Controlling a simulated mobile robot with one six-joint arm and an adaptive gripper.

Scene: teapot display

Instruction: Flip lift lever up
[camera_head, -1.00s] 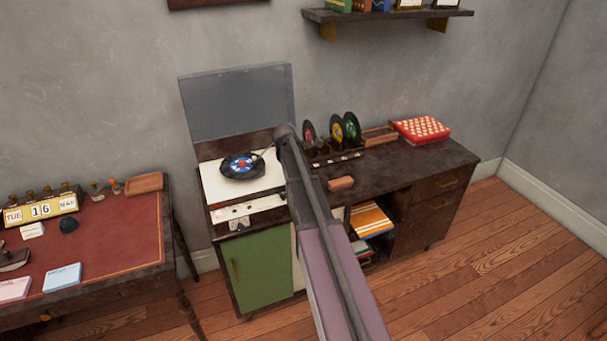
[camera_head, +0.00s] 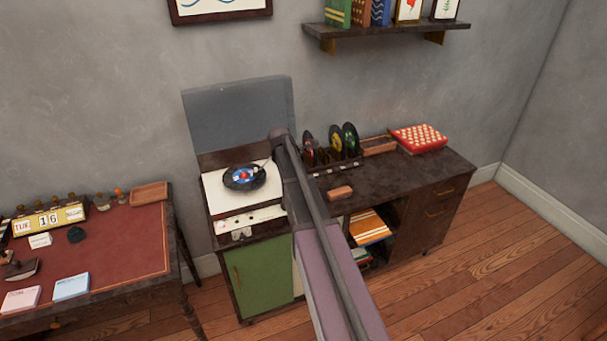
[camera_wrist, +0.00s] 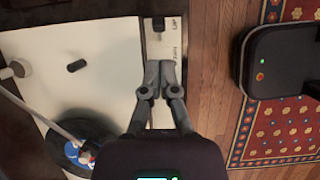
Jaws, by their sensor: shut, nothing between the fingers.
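The record player (camera_head: 213,193) stands on the cabinet with its grey lid up and a black record (camera_head: 241,177) on its white deck. In the wrist view, a small dark lever (camera_wrist: 158,24) sits on the pale control strip (camera_wrist: 152,49), beside small lettering that seems to read UP and LIFT. My gripper (camera_wrist: 158,64) is shut and empty, its fingertips over the strip and a short way from the lever. I cannot tell its height above the strip. In the head view my arm hides the gripper and part of the player's right side.
A dark knob (camera_wrist: 76,66) and the tonearm (camera_wrist: 68,132) are on the deck left of my gripper. A wooden block (camera_head: 340,193), a record rack (camera_head: 337,165) and a red box (camera_head: 419,138) stand on the cabinet to the right. A desk (camera_head: 110,240) is at left.

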